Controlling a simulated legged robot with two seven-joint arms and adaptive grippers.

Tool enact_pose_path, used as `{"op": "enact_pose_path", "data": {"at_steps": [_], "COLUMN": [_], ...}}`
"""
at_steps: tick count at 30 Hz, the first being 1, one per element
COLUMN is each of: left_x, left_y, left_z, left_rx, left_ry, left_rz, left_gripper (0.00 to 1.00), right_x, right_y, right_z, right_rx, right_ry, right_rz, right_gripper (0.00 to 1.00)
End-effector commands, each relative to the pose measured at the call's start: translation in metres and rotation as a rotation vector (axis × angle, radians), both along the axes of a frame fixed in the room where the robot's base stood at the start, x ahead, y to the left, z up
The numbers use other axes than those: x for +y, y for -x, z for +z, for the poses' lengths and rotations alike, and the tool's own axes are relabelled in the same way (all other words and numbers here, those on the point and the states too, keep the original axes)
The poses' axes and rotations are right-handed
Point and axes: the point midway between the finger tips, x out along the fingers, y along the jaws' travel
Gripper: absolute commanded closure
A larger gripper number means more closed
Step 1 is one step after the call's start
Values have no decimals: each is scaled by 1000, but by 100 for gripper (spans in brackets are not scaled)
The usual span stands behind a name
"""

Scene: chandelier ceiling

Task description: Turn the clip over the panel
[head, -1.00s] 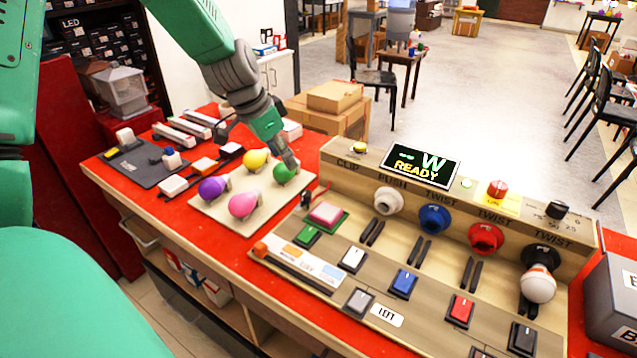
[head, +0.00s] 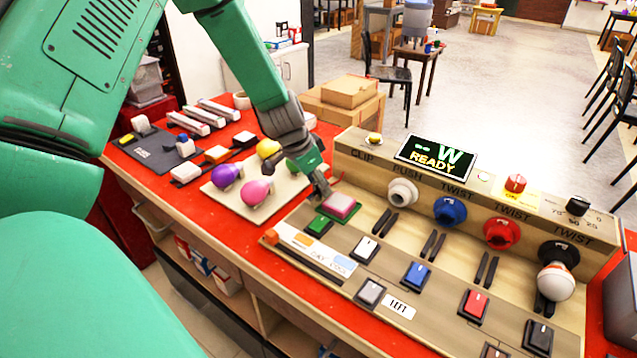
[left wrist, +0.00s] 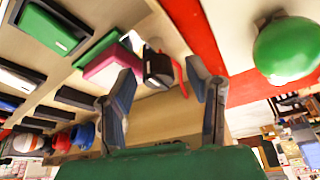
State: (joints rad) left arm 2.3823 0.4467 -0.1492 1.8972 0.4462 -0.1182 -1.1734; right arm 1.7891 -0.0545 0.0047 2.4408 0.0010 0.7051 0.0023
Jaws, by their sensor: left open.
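The long wooden panel (head: 372,150) stands on the red table, with a row of sockets labelled clip, push and twist. The clip (left wrist: 158,66) is a small black block with a red edge beside the pink pad (left wrist: 108,66); in the head view my gripper hides it. My left gripper (head: 322,188) is low at the panel's left end, by the pink pad (head: 340,205). In the left wrist view its two fingers (left wrist: 162,80) are spread, with the clip between or just beyond their tips. I cannot tell whether they touch it. My right gripper is not in view.
A pale board with a purple bulb (head: 227,176), a pink bulb (head: 254,190) and a yellow bulb (head: 268,148) lies left of the gripper. A green bulb (left wrist: 286,50) is close by in the wrist view. The screen (head: 436,158) reads ready.

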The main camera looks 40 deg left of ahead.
Motion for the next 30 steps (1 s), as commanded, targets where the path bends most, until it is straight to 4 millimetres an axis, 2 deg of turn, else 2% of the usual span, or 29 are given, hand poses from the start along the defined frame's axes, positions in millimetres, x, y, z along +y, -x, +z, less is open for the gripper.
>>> {"op": "enact_pose_path", "data": {"at_steps": [5, 6, 8, 9, 10, 22, 30], "left_x": [0, 1, 1, 1, 1, 1, 1], "left_y": [0, 0, 0, 0, 0, 0, 0], "left_z": [0, 0, 0, 0, 0, 0, 2], "left_rx": [-1, -1, -1, 0, 0, 1, 2], "left_ry": [0, 2, 2, 1, 1, 0, -2], "left_rz": [0, 1, 1, 1, 1, 42, 208], "left_gripper": [55, 59, 80, 94, 100, 100, 100], "right_x": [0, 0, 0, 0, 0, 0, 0], "right_y": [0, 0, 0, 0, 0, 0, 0], "right_z": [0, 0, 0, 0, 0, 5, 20], "right_rx": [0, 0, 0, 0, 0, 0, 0], "right_ry": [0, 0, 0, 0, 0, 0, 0], "right_rz": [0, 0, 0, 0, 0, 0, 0], "right_gripper": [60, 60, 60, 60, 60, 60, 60]}}
